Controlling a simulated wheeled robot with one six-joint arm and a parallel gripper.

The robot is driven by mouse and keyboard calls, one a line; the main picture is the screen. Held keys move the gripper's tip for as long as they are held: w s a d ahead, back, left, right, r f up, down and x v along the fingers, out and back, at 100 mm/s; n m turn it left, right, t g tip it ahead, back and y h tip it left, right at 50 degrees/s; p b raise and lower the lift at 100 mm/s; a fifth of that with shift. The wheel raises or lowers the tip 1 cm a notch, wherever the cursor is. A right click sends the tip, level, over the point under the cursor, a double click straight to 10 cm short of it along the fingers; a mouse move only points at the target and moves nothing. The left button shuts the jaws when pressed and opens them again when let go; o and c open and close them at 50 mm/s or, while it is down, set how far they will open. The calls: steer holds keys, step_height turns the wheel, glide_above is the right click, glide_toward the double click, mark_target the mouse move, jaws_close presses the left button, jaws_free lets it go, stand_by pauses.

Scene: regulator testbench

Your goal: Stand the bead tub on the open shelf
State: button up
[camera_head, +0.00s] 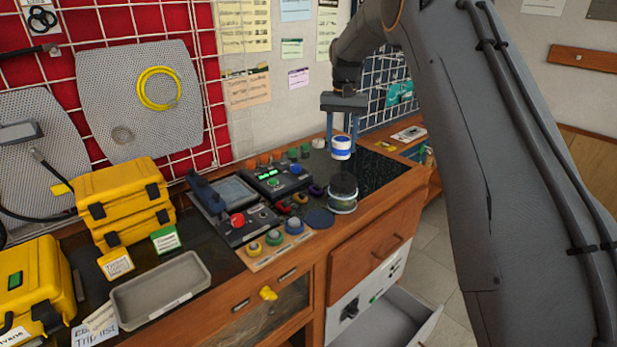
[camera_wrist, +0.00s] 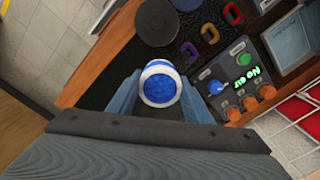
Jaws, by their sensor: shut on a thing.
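My gripper (camera_head: 342,133) points down over the back right of the bench, shut on a small white and blue tub (camera_head: 341,148), which looks like the bead tub. The tub hangs upright between the two fingers, and seems to be above the dark bench top. In the wrist view the tub (camera_wrist: 160,84) shows a speckled blue round face with a white rim, between the fingers. I cannot tell for sure which surface is the open shelf; a wooden ledge (camera_head: 583,57) is on the right wall.
A dark-lidded jar (camera_head: 343,191) stands on the bench in front of the tub. Control boxes (camera_head: 277,180) with knobs are to its left. A grey tray (camera_head: 160,288) and yellow cases (camera_head: 125,205) are further left. A drawer (camera_head: 390,315) is open below.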

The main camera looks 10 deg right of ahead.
steer(key=f, duration=0.2)
steer(key=f+p, duration=0.1)
steer(key=f, duration=0.2)
steer(key=a+f+p, duration=0.1)
steer(key=f, duration=0.1)
steer(key=shift+w+f, duration=0.2)
steer(key=shift+f, duration=0.05)
steer(key=shift+d+f+p, duration=0.15)
steer(key=shift+f+p, duration=0.6)
steer(key=shift+f, duration=1.55)
steer(key=o, duration=0.7)
steer(key=shift+f, duration=0.15)
steer(key=shift+c, duration=0.2)
steer(key=o, duration=0.4)
steer(key=shift+o, duration=0.2)
